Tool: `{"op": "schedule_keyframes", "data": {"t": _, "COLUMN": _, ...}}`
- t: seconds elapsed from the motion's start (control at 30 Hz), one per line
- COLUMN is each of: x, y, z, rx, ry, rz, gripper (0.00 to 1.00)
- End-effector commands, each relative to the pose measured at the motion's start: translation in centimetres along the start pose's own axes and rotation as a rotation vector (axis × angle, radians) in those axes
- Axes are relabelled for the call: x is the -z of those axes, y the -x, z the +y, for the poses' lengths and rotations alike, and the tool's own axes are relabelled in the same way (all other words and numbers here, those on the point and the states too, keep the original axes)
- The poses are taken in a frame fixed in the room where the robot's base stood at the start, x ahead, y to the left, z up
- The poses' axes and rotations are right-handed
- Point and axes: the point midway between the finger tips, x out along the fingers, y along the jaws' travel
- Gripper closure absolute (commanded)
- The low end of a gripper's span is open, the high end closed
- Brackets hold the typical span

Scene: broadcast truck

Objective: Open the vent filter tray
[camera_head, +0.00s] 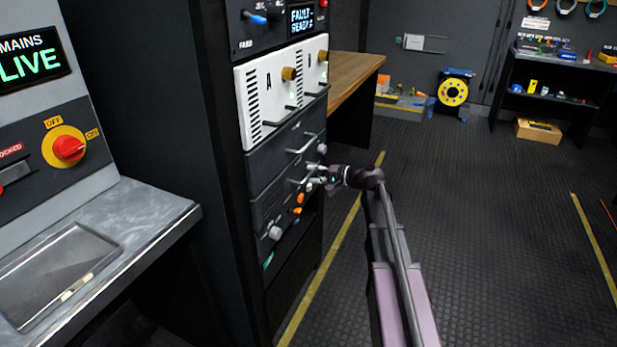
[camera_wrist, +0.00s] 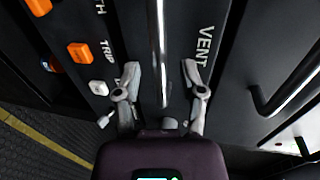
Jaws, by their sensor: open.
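The vent filter tray is a dark front panel (camera_head: 264,207) in the rack, marked VENT in the wrist view (camera_wrist: 205,45). Its metal bar handle (camera_wrist: 158,40) runs between the two fingers of my gripper (camera_wrist: 162,72) in the wrist view. My gripper is open, with one finger on each side of the bar. I cannot tell whether either finger touches it. In the head view my gripper (camera_head: 318,176) is at the handle, hiding part of it. The tray front looks flush with the rack.
Another bar handle (camera_wrist: 285,92) sits on the neighbouring drawer, above in the head view (camera_head: 303,143). Orange switches (camera_wrist: 80,53) sit beside the tray handle. A metal counter (camera_head: 150,215) stands left of the rack. The floor (camera_head: 480,230) to the right is clear.

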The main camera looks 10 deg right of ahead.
Motion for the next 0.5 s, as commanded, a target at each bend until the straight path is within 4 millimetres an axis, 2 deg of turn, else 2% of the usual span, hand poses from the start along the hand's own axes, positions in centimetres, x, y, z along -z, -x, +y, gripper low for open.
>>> {"op": "schedule_keyframes", "data": {"t": 0.2, "x": 0.03, "y": -1.35, "z": 0.02, "rx": 0.000, "ry": 0.000, "rz": 0.001, "gripper": 0.47}}
{"op": "schedule_keyframes", "data": {"t": 0.5, "x": 0.00, "y": -1.48, "z": -0.01, "rx": 0.000, "ry": 0.000, "rz": 0.001, "gripper": 0.47}}
